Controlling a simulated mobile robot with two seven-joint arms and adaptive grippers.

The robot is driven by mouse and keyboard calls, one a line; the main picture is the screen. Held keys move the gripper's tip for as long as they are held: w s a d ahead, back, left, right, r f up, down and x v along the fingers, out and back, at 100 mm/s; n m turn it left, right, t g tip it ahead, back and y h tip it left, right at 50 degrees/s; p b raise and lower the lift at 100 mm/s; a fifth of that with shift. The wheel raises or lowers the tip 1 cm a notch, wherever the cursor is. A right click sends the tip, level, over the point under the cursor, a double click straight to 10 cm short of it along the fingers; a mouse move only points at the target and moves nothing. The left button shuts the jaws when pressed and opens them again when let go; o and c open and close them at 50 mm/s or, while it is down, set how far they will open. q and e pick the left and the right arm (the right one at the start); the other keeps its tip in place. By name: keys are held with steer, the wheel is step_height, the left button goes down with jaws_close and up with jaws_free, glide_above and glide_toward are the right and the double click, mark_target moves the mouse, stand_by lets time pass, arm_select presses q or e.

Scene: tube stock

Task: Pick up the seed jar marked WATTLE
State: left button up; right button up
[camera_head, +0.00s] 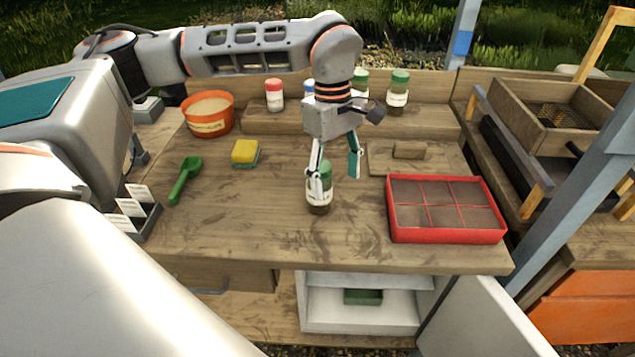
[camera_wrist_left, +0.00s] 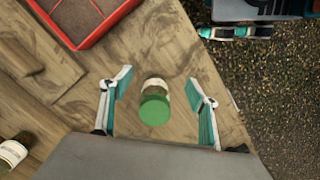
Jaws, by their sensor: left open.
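A green-lidded glass jar with a white label (camera_head: 319,196) stands upright on the wooden bench; its lettering is too small to read. My left gripper (camera_head: 334,172) is open above and around this jar, pointing down. In the left wrist view the jar's green lid (camera_wrist_left: 154,110) shows between the two spread fingers (camera_wrist_left: 158,112), with a gap on each side. Other jars stand on the back shelf: one red-lidded (camera_head: 274,95), one green-lidded at right (camera_head: 398,92), and a green-lidded and a blue-lidded one partly behind my gripper. Their labels are unreadable. My right gripper is not in view.
A red divided seed tray (camera_head: 446,236) lies right of the jar. A green scoop (camera_head: 185,180), a yellow sponge (camera_head: 245,152) and an orange tub (camera_head: 187,112) are to the left. A label rack (camera_head: 150,222) stands at the left edge. The bench in front of the jar is clear.

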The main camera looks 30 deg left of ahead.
arm_select(q)
steer(key=shift+t+y, duration=0.3)
steer(key=shift+y, duration=0.2)
steer(key=a, duration=0.1)
steer(key=w+a+r, duration=0.1)
steer(key=a, duration=0.1)
steer(key=a+r, duration=0.1)
steer(key=shift+w+a+r, duration=0.1)
steer(key=shift+w+a, duration=0.05)
steer(key=shift+a, duration=0.45)
steer(key=f, duration=0.7)
steer(key=shift+d+f, duration=0.25)
steer(key=shift+c, duration=0.2)
steer(key=c, duration=1.3)
